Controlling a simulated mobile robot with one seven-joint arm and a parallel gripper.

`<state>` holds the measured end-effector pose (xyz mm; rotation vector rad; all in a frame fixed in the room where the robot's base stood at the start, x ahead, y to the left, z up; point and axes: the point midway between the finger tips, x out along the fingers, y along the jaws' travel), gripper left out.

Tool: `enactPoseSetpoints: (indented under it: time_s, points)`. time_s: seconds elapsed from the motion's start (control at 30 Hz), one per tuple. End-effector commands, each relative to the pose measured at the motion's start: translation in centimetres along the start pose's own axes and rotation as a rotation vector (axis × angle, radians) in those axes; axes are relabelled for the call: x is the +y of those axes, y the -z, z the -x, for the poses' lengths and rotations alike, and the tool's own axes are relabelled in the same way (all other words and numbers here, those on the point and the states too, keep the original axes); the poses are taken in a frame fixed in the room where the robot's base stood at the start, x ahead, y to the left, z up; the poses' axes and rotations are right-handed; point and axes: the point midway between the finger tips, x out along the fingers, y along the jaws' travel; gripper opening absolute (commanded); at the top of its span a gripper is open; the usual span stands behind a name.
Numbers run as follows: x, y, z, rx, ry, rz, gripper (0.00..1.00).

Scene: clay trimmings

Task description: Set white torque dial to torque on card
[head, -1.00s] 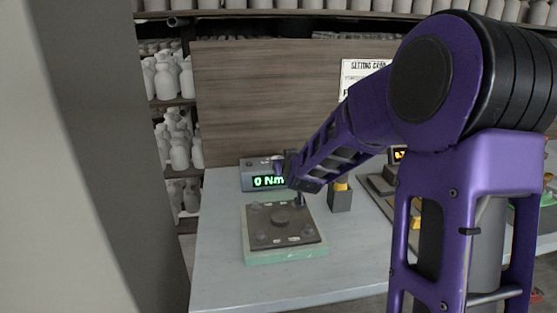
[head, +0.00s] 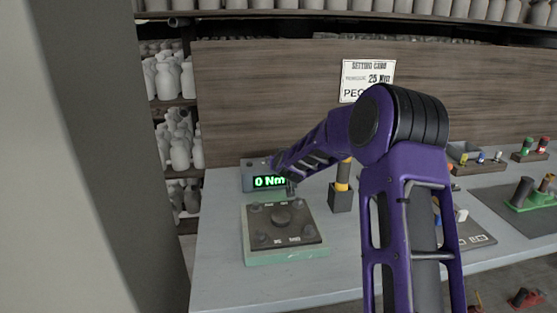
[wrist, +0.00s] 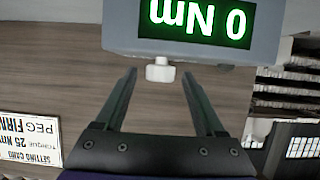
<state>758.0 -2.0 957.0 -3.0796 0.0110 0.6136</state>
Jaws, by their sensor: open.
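The grey torque box (head: 249,181) stands at the back left of the table, its green display reading 0 Nm. It shows upside down in the wrist view (wrist: 120,25). The small white torque dial (wrist: 160,71) sticks out from the box there; in the head view my arm hides it. My gripper (wrist: 160,76) is open, its two fingers on either side of the dial with a gap on each side. The setting card (head: 367,80) on the wooden board reads 25 Nm; it also shows upside down in the wrist view (wrist: 30,142), with "PEG FIRM" on it.
A green fixture (head: 286,257) with a dark knobbed plate sits in front of the box. A dark post with a yellow band (head: 342,187) stands to its right. Trays with pegs (head: 480,160) lie farther right. The table's front left is clear.

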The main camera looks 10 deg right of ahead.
Motion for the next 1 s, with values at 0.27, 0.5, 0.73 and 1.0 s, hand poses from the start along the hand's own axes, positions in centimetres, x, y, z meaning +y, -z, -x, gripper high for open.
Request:
enactPoseSetpoints:
  time_s: [0.27, 0.5, 0.73, 1.0]
  points:
    - [-0.01, 0.02, 0.03, 0.0, 0.0, 0.0, 0.45]
    - [0.0, 0.03, 0.04, 0.001, 0.0, 0.0, 0.01]
    - [-0.08, 0.11, 0.08, 0.001, -0.004, -0.001, 0.0]
    - [-0.46, 0.49, 0.25, -0.001, -0.068, -0.026, 0.0]
